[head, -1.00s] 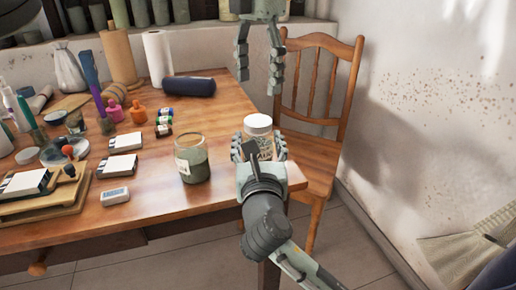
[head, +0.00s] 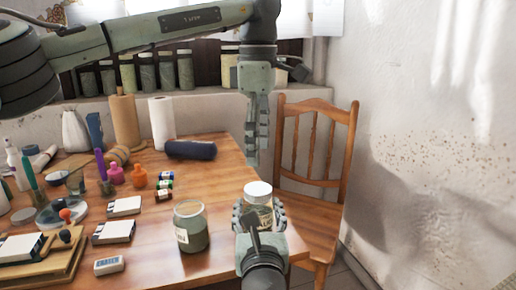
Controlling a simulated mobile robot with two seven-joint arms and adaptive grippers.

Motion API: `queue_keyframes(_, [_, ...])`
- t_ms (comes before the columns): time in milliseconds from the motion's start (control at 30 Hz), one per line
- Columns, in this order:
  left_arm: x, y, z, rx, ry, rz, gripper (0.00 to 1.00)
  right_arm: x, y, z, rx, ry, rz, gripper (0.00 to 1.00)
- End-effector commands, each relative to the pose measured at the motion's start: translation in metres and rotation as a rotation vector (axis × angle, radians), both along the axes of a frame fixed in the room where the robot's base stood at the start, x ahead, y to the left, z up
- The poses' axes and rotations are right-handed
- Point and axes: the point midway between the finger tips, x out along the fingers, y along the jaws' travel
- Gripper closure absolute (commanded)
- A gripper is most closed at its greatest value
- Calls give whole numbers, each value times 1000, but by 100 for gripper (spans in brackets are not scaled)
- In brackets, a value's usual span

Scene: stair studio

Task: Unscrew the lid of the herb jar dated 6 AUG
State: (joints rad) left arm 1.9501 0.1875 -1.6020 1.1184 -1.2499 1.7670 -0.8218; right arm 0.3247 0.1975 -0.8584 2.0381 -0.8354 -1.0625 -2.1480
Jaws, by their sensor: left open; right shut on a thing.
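A small glass jar (head: 262,215) with a white lid (head: 258,189) is at the table's right front corner. Its date is not legible. My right gripper (head: 258,216) is shut around the jar's body from the front, and the jar is upright. The lid is on and free of the fingers. My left gripper (head: 257,158) is open and empty, fingers pointing down, above and apart from the lid. A second, larger jar (head: 191,232) with dark green contents stands to the left on the table. Its label is too small to read.
The wooden table (head: 160,268) holds stamps, ink pads, bottles and a dark blue roll (head: 190,149). A wooden chair (head: 312,205) stands close at the right. Several jars (head: 147,74) line the sill behind. Open floor is scarce here.

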Motion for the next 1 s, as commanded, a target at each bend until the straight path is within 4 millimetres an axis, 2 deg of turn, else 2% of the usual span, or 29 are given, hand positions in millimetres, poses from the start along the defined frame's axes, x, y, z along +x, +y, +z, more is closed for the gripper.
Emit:
queue_keyframes(400, [0,0,0,-2,1,-1067,35,0,0,-1,0,1,0,100])
queue_keyframes(600, [0,0,0,-1,-1,-1511,35,0,0,-1,0,1,0,100])
queue_keyframes(800, [0,0,0,0,-1,-1768,35,0,0,-1,0,1,0,100])
queue_keyframes(1000, [0,1,-9,0,2,-1838,35,0,0,-1,0,1,0,100])
